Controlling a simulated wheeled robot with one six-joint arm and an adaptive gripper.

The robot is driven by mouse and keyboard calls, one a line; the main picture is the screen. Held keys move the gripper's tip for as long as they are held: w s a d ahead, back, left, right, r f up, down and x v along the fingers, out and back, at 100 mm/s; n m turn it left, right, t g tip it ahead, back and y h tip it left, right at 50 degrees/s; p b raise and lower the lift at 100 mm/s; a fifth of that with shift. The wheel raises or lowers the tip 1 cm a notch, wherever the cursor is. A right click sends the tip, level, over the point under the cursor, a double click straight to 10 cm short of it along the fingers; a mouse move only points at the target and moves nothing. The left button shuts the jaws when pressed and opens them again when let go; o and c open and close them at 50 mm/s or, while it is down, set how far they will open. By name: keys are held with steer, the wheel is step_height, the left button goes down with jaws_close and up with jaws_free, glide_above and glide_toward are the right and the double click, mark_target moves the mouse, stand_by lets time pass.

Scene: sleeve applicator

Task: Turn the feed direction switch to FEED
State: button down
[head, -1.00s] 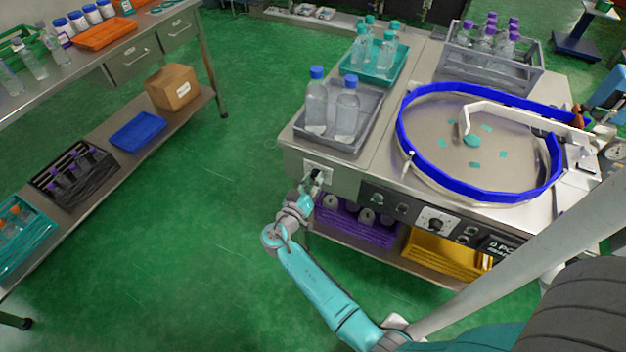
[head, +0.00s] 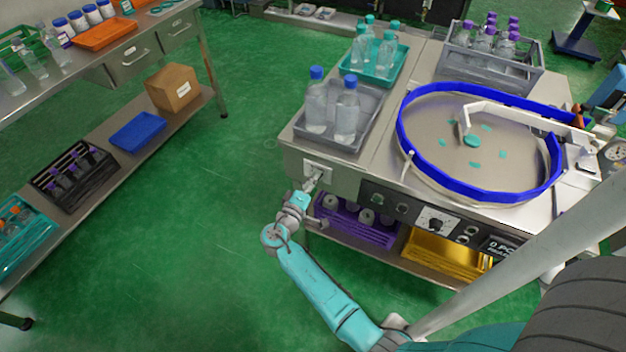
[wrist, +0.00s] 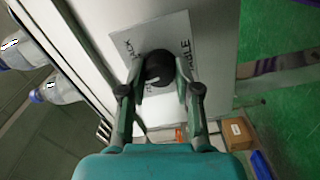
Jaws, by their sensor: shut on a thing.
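The feed direction switch is a round black knob (wrist: 159,68) on a white label plate (wrist: 150,42) in the wrist view. Lettering shows on both sides of the knob, but I cannot read all of it. My gripper (wrist: 160,82) has one finger on each side of the knob and is shut on it. In the head view the plate (head: 318,168) is on the front of the steel machine at its left end. My gripper (head: 312,183) reaches it there and hides most of the knob.
The control panel (head: 430,218) with more knobs is to the right. A grey tray (head: 365,128) with two bottles stands above the switch. A purple crate (head: 358,230) and a yellow tray (head: 445,255) sit on the lower shelf. Green floor at left is free.

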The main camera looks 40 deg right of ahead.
steer(key=n, duration=0.6)
steer(key=shift+n, duration=0.3)
stand_by(0.5)
steer(key=c, duration=0.8)
jaws_free()
steer(key=v, duration=1.2)
